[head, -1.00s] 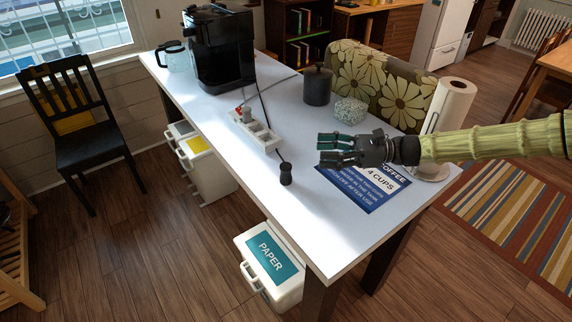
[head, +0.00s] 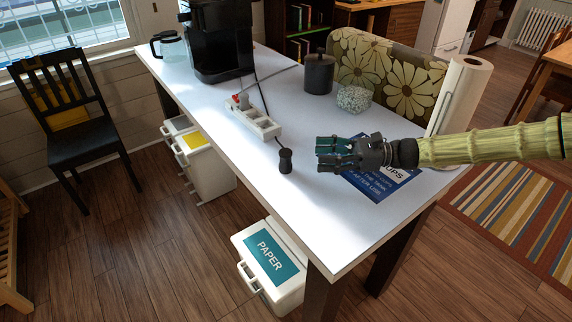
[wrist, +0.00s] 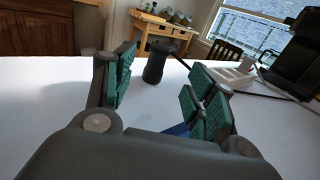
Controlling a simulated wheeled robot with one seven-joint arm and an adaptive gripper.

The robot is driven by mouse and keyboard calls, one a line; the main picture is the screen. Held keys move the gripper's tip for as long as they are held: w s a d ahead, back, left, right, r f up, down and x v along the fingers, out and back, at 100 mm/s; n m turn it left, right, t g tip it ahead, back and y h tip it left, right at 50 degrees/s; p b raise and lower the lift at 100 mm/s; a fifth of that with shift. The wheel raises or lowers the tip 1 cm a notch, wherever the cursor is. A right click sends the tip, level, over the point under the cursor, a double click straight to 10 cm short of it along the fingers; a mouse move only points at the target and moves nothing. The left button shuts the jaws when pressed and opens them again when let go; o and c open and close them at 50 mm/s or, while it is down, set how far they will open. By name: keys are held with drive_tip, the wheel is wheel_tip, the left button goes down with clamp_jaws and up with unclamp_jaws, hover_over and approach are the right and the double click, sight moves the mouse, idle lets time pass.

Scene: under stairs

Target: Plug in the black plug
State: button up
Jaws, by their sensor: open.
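The black plug (head: 285,161) stands on the white table near its front edge, with a cable running back from it. It also shows in the wrist view (wrist: 155,63), beyond and between my fingers. My gripper (head: 318,154) is open and empty, to the right of the plug and apart from it; its green-padded fingers show in the wrist view (wrist: 160,85). The white power strip (head: 254,119) lies behind and left of the plug, with a grey and red plug (head: 240,101) at its far end. Several sockets on its near part look free.
A black coffee maker (head: 218,40) and glass jug (head: 170,46) stand at the far left of the table. A dark canister (head: 318,73), patterned bowl (head: 354,99) and paper towel roll (head: 464,92) stand right. A blue coffee sheet (head: 372,188) lies beneath my gripper.

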sight(286, 151)
drive_tip(key=a+p, duration=0.1)
drive_tip(key=a, duration=0.9)
drive_tip(key=shift+a, duration=0.25)
drive_tip(key=c, duration=1.1)
